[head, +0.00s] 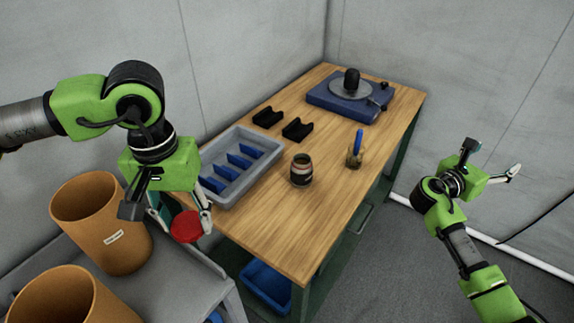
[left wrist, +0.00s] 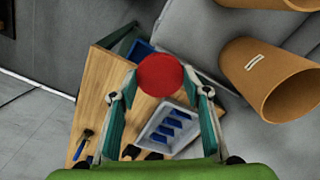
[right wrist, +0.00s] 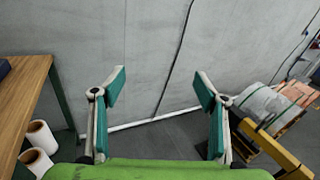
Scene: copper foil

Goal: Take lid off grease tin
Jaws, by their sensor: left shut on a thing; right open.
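A red round lid (head: 186,228) is held in my left gripper (head: 183,220), near the table's left edge and away from the tin. The left wrist view shows the lid (left wrist: 159,75) between the two fingertips. The grease tin (head: 301,172), small and dark with a pale band, stands upright and uncovered on the wooden table (head: 262,232). My right gripper (head: 513,173) is off to the right of the table, in front of the wall. The right wrist view shows its fingers (right wrist: 160,88) wide apart with nothing between them.
A grey tray (head: 262,148) with blue dividers lies left of the tin. A jar with a blue-handled brush (head: 357,150) stands to its right. Two black holders (head: 297,130) and a blue turntable device (head: 345,103) are behind. Brown bins (head: 98,235) stand at left.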

